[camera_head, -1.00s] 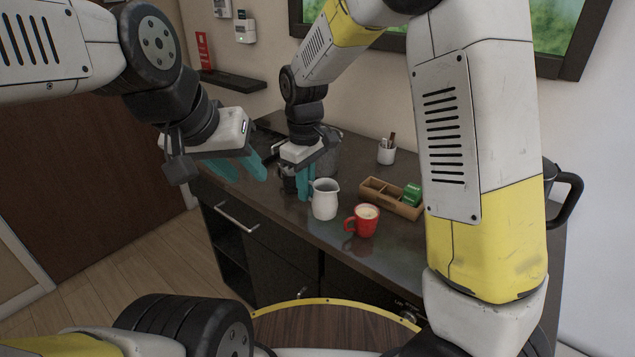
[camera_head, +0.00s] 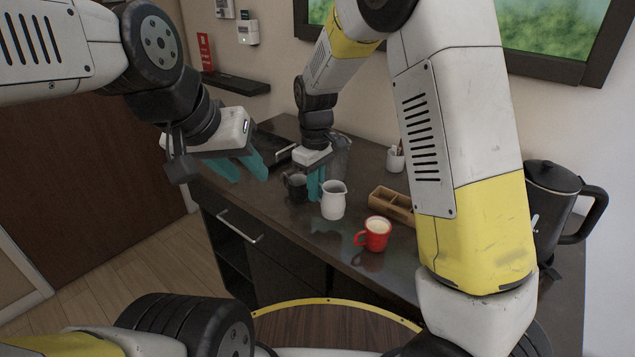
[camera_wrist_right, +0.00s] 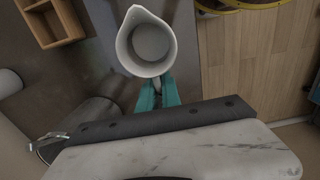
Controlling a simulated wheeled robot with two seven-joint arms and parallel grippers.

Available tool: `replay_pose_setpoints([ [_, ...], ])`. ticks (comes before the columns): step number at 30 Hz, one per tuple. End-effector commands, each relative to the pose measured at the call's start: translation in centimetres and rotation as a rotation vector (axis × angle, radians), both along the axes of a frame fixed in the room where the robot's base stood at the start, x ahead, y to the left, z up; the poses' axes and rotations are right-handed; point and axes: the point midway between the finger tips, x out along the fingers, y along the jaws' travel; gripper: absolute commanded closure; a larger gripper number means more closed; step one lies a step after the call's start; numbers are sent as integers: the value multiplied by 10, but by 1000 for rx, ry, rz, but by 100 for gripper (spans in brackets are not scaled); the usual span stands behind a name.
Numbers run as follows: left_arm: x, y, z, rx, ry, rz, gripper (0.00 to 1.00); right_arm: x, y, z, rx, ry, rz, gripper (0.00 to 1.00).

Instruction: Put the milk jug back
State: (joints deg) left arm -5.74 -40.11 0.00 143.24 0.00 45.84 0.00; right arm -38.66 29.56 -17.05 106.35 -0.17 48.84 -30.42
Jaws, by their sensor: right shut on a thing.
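The white milk jug (camera_head: 333,202) is upright over the dark counter (camera_head: 290,222), with the red mug (camera_head: 377,235) in front of it and to its right. My right gripper (camera_head: 315,185) is shut on the jug's handle side. In the right wrist view the teal fingers (camera_wrist_right: 158,92) meet at the handle, and I look down into the open top of the jug (camera_wrist_right: 150,42). I cannot tell whether its base touches the counter. My left gripper (camera_head: 238,168) is open and empty, left of the jug near the counter's left end.
A dark mug (camera_head: 297,186) stands just left of the right fingers. A bucket (camera_head: 341,158) is behind them. A wooden organizer (camera_head: 390,203), a white cup (camera_head: 395,160) and a black kettle (camera_head: 553,205) are to the right. The counter's front middle is clear.

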Motion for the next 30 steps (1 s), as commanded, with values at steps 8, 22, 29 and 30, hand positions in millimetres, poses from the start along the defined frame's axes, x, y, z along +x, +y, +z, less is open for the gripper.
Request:
replay_pose_setpoints([
  [8, 0, 0, 0, 0, 0, 0, 64, 30, 5, -3, 0, 1, 0, 100],
  [22, 0, 0, 0, 0, 0, 0, 64, 30, 6, -38, 1, -1, 1, 100],
  [29, 0, 0, 0, 0, 0, 0, 64, 30, 5, -42, 0, 1, 0, 100],
  [30, 0, 0, 0, 0, 0, 0, 64, 30, 5, -41, 0, 1, 0, 84],
])
